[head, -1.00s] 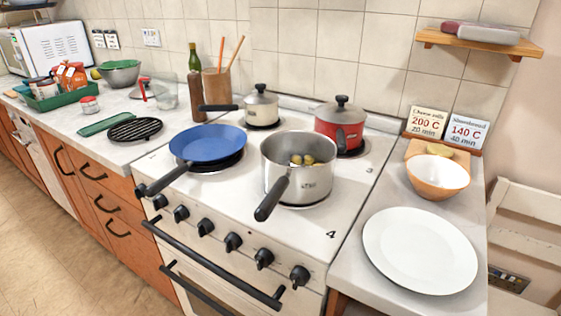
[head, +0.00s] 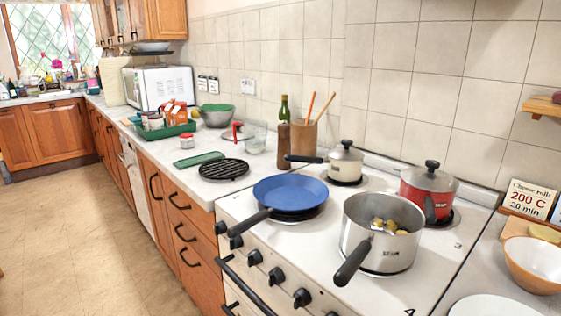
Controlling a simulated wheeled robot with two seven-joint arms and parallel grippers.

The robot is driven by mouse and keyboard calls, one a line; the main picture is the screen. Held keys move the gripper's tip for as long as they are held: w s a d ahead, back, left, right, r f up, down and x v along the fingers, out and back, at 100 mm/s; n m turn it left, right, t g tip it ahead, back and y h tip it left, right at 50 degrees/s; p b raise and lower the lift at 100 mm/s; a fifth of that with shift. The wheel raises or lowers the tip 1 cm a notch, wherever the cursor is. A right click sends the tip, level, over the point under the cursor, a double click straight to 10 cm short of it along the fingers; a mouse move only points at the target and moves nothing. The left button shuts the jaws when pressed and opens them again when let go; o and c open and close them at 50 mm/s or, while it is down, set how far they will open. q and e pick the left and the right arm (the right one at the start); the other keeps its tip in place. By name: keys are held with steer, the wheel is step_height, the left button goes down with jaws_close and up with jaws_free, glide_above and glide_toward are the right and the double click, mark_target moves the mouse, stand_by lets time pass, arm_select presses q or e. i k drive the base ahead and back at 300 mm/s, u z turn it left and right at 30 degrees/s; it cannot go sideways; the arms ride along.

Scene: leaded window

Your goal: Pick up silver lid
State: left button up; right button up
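A red pot (head: 424,203) at the back right of the stove wears a greyish silver lid (head: 431,181) with a black knob. A small cream pan (head: 345,169) at the back left of the stove also wears a pale lid (head: 346,149) with a black knob. I cannot tell for sure which of the two is meant by the silver lid. A silver saucepan (head: 377,250) at the front right stands open, with several yellowish pieces inside. Neither of my grippers shows in the head view.
A blue frying pan (head: 290,192) sits front left on the stove, its handle pointing forward. A black round trivet (head: 222,169) and green board (head: 198,159) lie on the left counter. A bottle (head: 284,109) and utensil holder (head: 302,143) stand behind. The floor (head: 90,220) at left is clear.

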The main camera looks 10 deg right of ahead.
mark_target(228, 134)
steer(key=z, duration=0.25)
steer(key=k, duration=0.35)
steer(key=u, duration=1.9)
steer(key=i, duration=2.05)
steer(key=z, duration=0.35)
steer(key=i, duration=1.3)
steer(key=z, duration=1.2)
